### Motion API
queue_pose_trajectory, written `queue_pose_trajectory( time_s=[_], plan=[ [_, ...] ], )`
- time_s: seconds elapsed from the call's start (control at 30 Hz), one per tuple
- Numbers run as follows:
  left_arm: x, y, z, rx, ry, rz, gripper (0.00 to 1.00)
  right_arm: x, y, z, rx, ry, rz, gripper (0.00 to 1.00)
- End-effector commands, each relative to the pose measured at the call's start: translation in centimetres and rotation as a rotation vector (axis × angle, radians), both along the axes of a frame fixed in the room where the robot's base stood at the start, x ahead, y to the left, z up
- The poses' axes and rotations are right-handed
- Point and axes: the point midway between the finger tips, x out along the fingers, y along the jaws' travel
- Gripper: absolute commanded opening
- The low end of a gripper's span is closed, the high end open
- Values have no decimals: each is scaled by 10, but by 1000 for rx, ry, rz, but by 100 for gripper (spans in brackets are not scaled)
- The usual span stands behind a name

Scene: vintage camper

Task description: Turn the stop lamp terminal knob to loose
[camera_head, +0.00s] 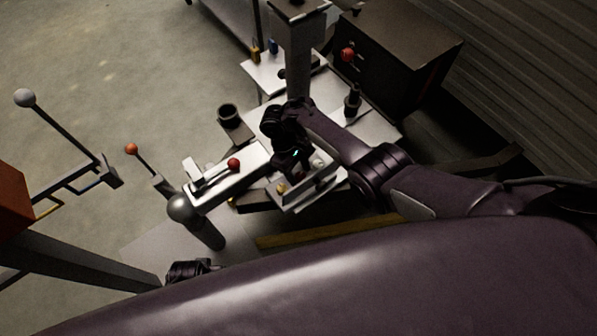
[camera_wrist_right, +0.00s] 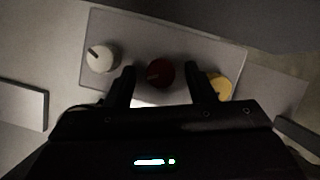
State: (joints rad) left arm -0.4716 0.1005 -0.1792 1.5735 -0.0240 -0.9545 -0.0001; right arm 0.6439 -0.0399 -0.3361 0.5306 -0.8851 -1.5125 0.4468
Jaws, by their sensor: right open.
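A grey panel (camera_wrist_right: 150,24) in the right wrist view carries a white knob (camera_wrist_right: 101,58), a dark red knob (camera_wrist_right: 160,73) and a yellow knob (camera_wrist_right: 220,86) in a row. No labels are readable, so I cannot tell which is the stop lamp terminal knob. My right gripper (camera_wrist_right: 159,80) is open, with one finger on each side of the red knob; contact is unclear. In the head view my right gripper (camera_head: 291,168) is over the panel, hiding the red knob. The yellow knob (camera_head: 281,188) and white knob (camera_head: 318,163) show there. A dark part at lower left may be my left gripper (camera_head: 188,270).
A lever with a red ball (camera_head: 233,164) stands on a white block left of the panel. A dark cup (camera_head: 228,114), a post (camera_head: 299,60) and a dark cabinet (camera_head: 395,50) are behind. A grey ball-topped post (camera_head: 181,208) stands at front left.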

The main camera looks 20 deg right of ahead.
Motion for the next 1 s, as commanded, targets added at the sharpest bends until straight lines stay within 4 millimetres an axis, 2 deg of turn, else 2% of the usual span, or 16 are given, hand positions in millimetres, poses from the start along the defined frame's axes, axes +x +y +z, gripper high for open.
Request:
queue_pose_trajectory(
  time_s=[0.27, 0.63, 1.0],
  plan=[
    [0, -1, 2, 0, 2, -1, 0, 0, 0, -1, 0, 0, 0, 50],
    [0, 0, 2, 0, 1, -2, 0, 0, 0, -1, 1, -1, 0, 5],
    [-3, 2, -3, 1, -3, 3, 0, 0, 0, 0, 0, -2, 69, 5]
  ],
)
